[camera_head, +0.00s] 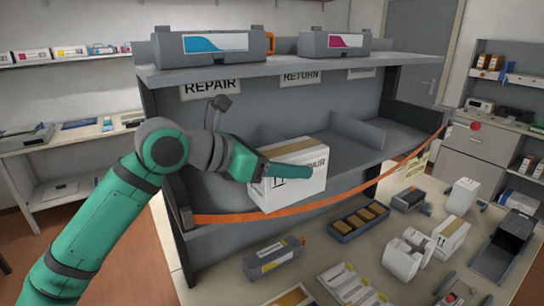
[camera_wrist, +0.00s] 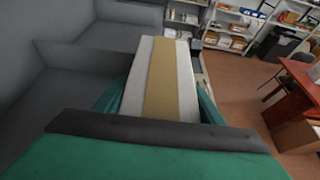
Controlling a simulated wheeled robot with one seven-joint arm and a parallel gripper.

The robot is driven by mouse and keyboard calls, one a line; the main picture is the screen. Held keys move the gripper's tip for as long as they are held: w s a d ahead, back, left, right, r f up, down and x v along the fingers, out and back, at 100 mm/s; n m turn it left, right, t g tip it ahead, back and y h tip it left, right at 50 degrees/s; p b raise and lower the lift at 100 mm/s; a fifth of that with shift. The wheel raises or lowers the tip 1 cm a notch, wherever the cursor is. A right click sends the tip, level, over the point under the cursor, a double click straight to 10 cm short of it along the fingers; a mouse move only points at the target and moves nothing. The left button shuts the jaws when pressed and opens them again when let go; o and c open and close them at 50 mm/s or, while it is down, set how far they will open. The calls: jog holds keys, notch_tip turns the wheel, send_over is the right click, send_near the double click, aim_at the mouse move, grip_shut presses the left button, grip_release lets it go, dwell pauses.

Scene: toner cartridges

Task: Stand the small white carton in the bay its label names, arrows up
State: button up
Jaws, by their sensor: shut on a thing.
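The small white carton (camera_head: 292,192) is held off the table in front of the shelf bays. Its label reads REPAIR upright, and a dark arrow mark shows low on its front face; the arrow direction is too small to tell. My gripper (camera_head: 290,172) is shut on the carton, one green finger across its labelled side. In the wrist view the carton (camera_wrist: 160,85) shows a tan tape strip along its top, with a finger on each side. The bay under the REPAIR sign (camera_head: 212,86) is at the left, partly hidden by my arm. The RETURN sign (camera_head: 300,76) is right of it.
An orange strap (camera_head: 350,196) runs across the front of the bays. Low dividers (camera_head: 362,134) part them. Cartridges (camera_head: 215,43) stand on the top shelf.

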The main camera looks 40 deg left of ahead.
jog(key=a, duration=0.1)
jog(key=w+a, duration=0.1)
jog(key=a, duration=0.1)
jog(key=w+a, duration=0.1)
jog(key=a, duration=0.1)
jog(key=shift+w, duration=0.1)
jog(key=shift+d+f, duration=0.1)
jog(key=shift+f, duration=0.15)
jog(key=shift+f, duration=0.1)
jog(key=o, duration=1.5)
jog(key=shift+s+r, duration=0.25)
jog(key=shift+s, duration=0.1)
jog(key=s+a, duration=0.2)
jog(key=s, duration=0.2)
jog(key=s+a, duration=0.1)
jog(key=s, duration=0.3)
jog(key=s+a, duration=0.2)
jog(key=s, duration=0.3)
jog(key=shift+a+r, duration=0.3)
jog(key=shift+r, duration=0.1)
